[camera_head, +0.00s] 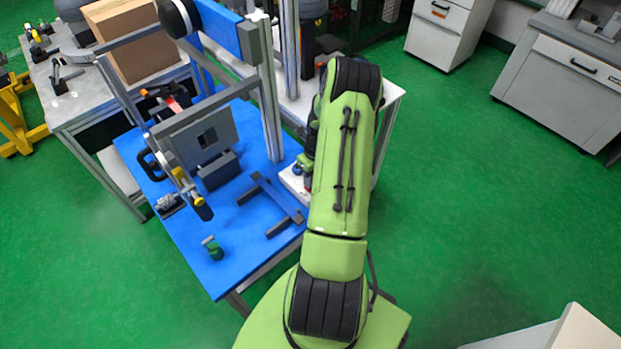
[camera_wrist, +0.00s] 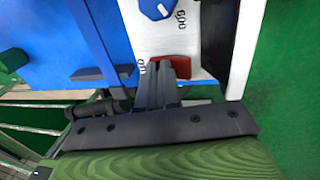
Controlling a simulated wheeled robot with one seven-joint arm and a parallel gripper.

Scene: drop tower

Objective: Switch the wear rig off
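The wear rig's control panel (camera_wrist: 205,40) is a white plate with a blue knob (camera_wrist: 156,8) and printed markings, one reading "600". A red switch (camera_wrist: 186,68) sits on the panel below the knob in the wrist view. My gripper (camera_wrist: 168,66) has its dark fingers close together at the red switch, covering part of it. It looks shut with nothing between the fingers; I cannot tell whether they touch the switch. In the head view the panel (camera_head: 290,181) shows beside my green arm, which hides most of the gripper.
The blue bench (camera_head: 232,262) carries a tall metal frame (camera_head: 269,105), a grey plate (camera_head: 203,138), dark bars (camera_head: 270,203) and a small green part (camera_head: 213,248). A cardboard box (camera_head: 138,42) stands on a side table.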

